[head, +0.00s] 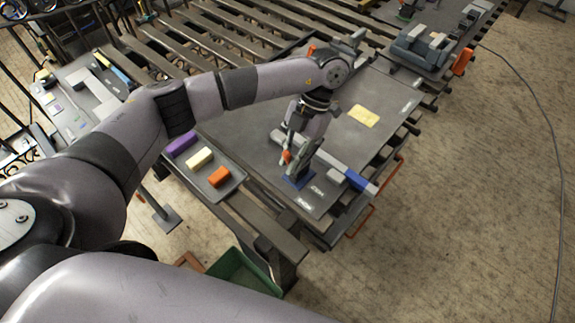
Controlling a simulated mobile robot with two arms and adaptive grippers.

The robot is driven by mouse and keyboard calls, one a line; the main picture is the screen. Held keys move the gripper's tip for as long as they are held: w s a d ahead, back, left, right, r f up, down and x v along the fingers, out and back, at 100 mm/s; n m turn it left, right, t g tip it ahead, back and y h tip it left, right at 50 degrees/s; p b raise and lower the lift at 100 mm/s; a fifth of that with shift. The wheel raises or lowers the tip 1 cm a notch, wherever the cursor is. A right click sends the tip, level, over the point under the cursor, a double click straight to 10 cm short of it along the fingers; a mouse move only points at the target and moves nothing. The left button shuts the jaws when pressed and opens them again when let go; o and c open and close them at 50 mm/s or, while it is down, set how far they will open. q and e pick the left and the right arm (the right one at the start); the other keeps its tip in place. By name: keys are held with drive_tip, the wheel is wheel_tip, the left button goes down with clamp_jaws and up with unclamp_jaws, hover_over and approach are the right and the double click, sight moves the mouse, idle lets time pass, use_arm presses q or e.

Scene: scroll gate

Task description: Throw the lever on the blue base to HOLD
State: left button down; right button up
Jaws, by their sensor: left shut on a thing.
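The blue base (298,182) sits near the front edge of the grey work table. The lever (286,156) stands over it, its orange knob showing between my gripper's fingers. My left gripper (288,152) comes down from above and is shut on the lever by its knob. The fingers and wrist hide part of the lever, so its exact tilt is hard to tell. Small white labels (316,190) lie on the table beside the blue base, too small to read. My right gripper is not in view.
A tray (229,188) with purple, cream and orange blocks is to the left. A yellow sheet (363,116) lies farther back. A green bin (240,272) stands below on the floor.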

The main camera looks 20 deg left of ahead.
use_arm(q)
drive_tip(key=shift+w+d+r+g, duration=0.15)
drive_tip(key=shift+w+g, duration=0.3)
drive_tip(key=shift+g, duration=0.25)
drive_tip(key=c, duration=1.6)
unclamp_jaws()
drive_tip(key=shift+o, duration=0.2)
drive_tip(key=v, duration=1.2)
drive_tip(key=shift+d, duration=0.25)
